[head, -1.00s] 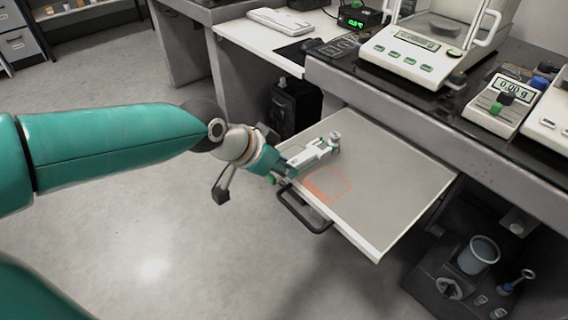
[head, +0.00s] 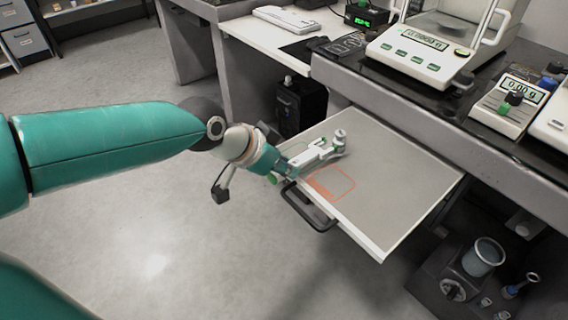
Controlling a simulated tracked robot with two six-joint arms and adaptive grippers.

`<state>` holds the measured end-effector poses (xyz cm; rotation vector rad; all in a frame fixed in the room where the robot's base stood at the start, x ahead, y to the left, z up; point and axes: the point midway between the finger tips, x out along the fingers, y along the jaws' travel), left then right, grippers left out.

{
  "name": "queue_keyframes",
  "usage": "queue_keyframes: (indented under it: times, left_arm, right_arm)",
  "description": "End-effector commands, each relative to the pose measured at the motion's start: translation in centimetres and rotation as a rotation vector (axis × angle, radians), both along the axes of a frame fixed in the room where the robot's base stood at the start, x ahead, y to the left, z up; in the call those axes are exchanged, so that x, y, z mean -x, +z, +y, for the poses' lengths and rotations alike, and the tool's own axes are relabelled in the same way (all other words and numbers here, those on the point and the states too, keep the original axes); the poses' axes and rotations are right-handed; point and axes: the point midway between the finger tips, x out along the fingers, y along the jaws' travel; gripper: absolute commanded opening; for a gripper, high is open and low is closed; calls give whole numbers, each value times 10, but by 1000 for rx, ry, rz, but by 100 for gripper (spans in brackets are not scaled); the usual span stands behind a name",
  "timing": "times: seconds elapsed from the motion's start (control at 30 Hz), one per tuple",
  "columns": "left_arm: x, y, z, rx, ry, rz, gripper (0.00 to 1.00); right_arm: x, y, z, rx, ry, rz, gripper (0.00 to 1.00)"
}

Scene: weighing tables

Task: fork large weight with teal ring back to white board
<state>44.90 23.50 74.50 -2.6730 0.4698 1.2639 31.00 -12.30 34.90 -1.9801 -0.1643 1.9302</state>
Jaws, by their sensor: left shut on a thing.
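My left gripper (head: 330,150) reaches over the grey-topped, white-edged pull-out board (head: 410,190). It is shut on a small pale metal weight with a knobbed top (head: 340,136), which appears upright at the fingertips. The weight is over the back left part of the board; I cannot tell whether it touches the surface. A teal ring on it is too small to make out. My right gripper is not in view.
An orange outline (head: 332,183) marks the board's front left. A black handle (head: 308,208) sticks out from its front edge. Behind is a dark bench with a large balance (head: 425,55) and a smaller one (head: 522,95). The board's right half is clear.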

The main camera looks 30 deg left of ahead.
Motion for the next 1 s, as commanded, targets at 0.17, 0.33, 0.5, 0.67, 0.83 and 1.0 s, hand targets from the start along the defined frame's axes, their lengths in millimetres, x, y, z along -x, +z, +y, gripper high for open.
queue_keyframes:
  times: [0.17, 0.33, 0.5, 0.67, 0.83, 1.0]
  left_arm:
    - [4, 1, 2, 0, 1, -1, 0]
    - [16, 2, 7, 1, 3, -3, 0]
    - [29, 3, 11, 0, 2, -3, 0]
    - [41, 5, 16, 1, 3, -3, 0]
    - [53, 6, 20, -1, 3, -3, 0]
    - [66, 8, 25, 0, 2, -3, 0]
  right_arm:
    - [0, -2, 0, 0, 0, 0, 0]
    - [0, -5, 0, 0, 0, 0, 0]
    - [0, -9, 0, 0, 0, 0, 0]
    - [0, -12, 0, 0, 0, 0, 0]
    - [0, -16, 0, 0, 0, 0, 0]
    - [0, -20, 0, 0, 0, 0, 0]
